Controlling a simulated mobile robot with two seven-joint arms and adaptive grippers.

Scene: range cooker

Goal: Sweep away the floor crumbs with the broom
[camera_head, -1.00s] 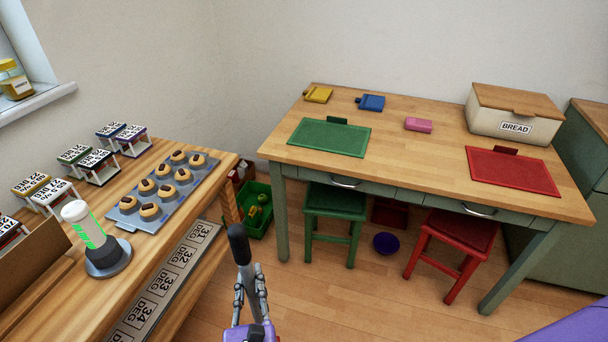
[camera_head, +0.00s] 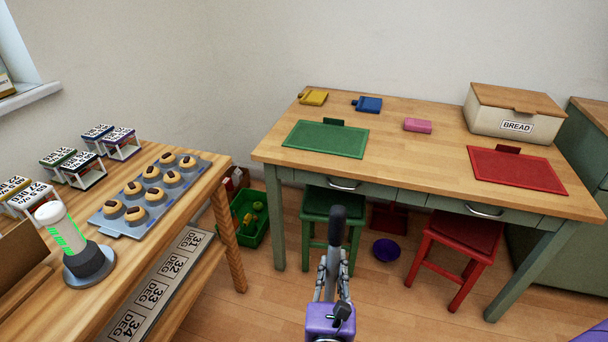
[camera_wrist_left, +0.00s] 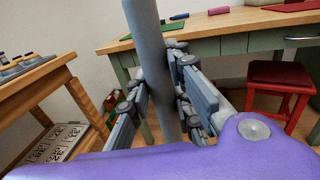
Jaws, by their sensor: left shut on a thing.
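My left gripper (camera_head: 331,275) is at the bottom middle of the head view, between the two tables. It is shut on a dark upright handle (camera_head: 338,222), which looks like the broom's. In the left wrist view the handle (camera_wrist_left: 152,65) is a grey pole passing between the fingers (camera_wrist_left: 165,95), leaning slightly. The broom's head is out of sight in both views. I cannot make out any crumbs on the visible wooden floor (camera_head: 400,310).
A worktable (camera_head: 420,150) with green legs stands ahead. A green stool (camera_head: 318,203) and red stool (camera_head: 468,240) are under it, with a purple bowl (camera_head: 386,250) between. A green crate (camera_head: 262,238) sits left. A bun table (camera_head: 225,172) borders the left.

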